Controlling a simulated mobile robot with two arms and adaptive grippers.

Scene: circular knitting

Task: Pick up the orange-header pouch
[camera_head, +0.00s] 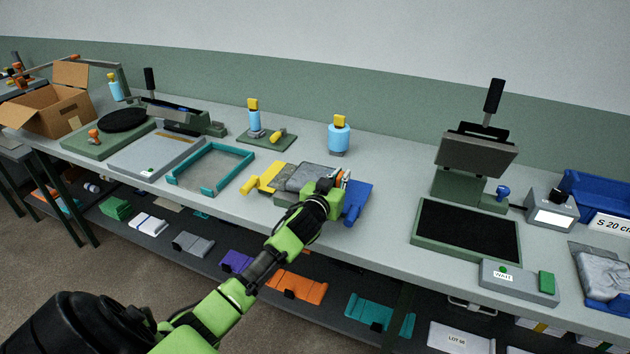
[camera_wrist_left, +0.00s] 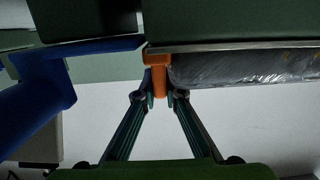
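The orange-header pouch shows in the left wrist view as a grey, wrinkled, plastic-looking body (camera_wrist_left: 240,66) with an orange header (camera_wrist_left: 158,62) at its left end. My left gripper (camera_wrist_left: 159,92) has its fingertips close in on both sides of the header's lower part and looks shut on it. In the head view my left gripper (camera_head: 338,186) is at the bench, at the right end of a grey pouch (camera_head: 307,175). The gripper and wrist hide most of the header there. My right gripper is not in view.
The pouch area lies between a yellow piece (camera_head: 264,180) and a blue piece (camera_head: 356,201). A teal frame (camera_head: 210,169) is to the left, a blue bottle (camera_head: 339,138) behind. A press (camera_head: 470,160) stands to the right. A lower shelf (camera_head: 215,250) holds coloured pieces.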

